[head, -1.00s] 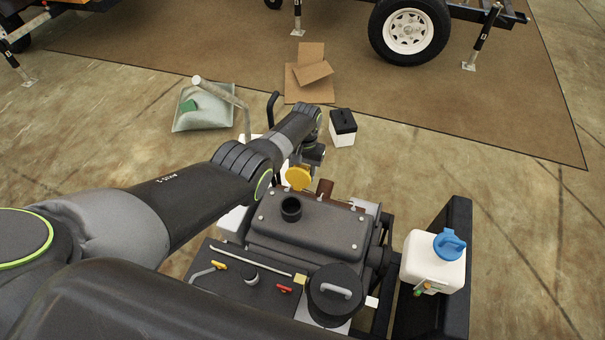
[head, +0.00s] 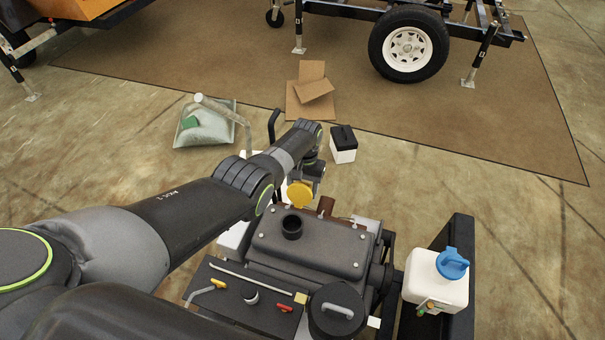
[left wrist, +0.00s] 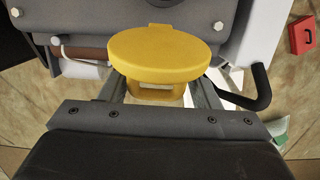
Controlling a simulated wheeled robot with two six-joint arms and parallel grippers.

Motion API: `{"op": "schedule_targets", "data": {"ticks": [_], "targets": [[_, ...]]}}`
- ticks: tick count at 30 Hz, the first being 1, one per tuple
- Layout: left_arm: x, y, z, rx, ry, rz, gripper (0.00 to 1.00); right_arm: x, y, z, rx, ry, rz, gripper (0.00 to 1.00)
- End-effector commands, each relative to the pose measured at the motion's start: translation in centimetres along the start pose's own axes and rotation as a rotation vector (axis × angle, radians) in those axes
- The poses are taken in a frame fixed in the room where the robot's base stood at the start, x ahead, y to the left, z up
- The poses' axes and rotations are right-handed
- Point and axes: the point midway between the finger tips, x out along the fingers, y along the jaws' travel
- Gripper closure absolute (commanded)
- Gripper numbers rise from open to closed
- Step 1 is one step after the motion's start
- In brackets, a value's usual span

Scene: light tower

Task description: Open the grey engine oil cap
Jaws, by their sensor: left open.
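I see no cap that is clearly grey. A yellow round cap (head: 300,195) is at the far edge of the dark engine (head: 315,244); in the left wrist view the yellow cap (left wrist: 160,52) has a wide disc top and a narrower part below. My left gripper (head: 307,181) is open, with its fingers on either side of that narrower part; I cannot tell whether they touch it. The cap's underside is hidden. A dark round neck (head: 292,226), hollow-looking at the top, stands on the engine cover. My right gripper is not in view.
Right of the engine is a white tank with a blue cap (head: 452,264). A black round lid with a handle (head: 338,312) and a panel with yellow and red levers (head: 284,307) are in front.

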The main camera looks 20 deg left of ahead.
Motion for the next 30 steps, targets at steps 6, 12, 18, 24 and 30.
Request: {"op": "schedule_targets", "data": {"ticks": [6, 12, 18, 24, 30], "targets": [[-4.0, -0.1, 0.0, 0.000, 0.005, 0.001, 0.43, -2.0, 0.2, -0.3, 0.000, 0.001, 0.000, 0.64], [-8.9, -0.2, -0.1, -0.001, 0.005, 0.000, 0.43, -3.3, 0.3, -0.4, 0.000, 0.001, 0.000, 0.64], [-13.2, -0.2, -0.1, -0.002, 0.003, 0.001, 0.43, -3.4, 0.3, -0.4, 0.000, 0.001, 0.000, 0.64], [-16.1, -0.3, 0.0, -0.003, 0.001, 0.000, 0.43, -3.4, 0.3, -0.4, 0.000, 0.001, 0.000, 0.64], [-17.0, -0.3, 0.0, -0.003, -0.002, -0.001, 0.43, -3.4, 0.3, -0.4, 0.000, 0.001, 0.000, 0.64]]}}
